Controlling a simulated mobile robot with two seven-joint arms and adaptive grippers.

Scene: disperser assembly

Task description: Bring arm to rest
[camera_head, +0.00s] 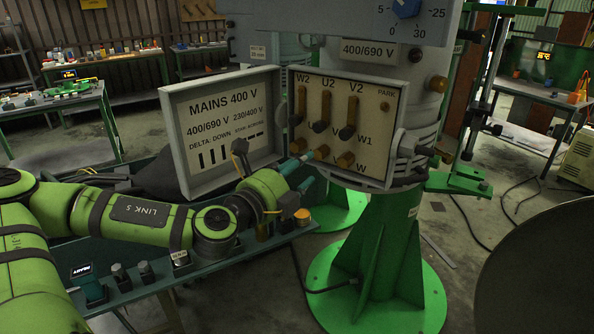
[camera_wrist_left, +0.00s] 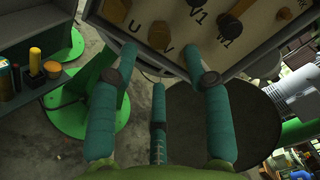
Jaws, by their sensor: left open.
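My left arm reaches in from the left in the head view. Its gripper (camera_head: 306,172) is at the lower left of the open terminal box (camera_head: 376,140). In the left wrist view the teal fingers (camera_wrist_left: 158,62) are spread apart with nothing between them. The box panel carries brass links standing vertically under the labels W2, U2 and V2, and brass knobs below. The lower labels are partly hidden by my gripper in the head view. The panel's lower edge shows beyond my fingertips in the left wrist view (camera_wrist_left: 215,40). My right gripper does not show.
The box lid (camera_head: 222,125), marked MAINS 400 V, stands open behind my wrist. A narrow shelf with knobs and buttons (camera_head: 147,274) runs below my arm. The green pedestal (camera_head: 385,260) stands below the box. A large dark disc (camera_head: 540,270) is at lower right.

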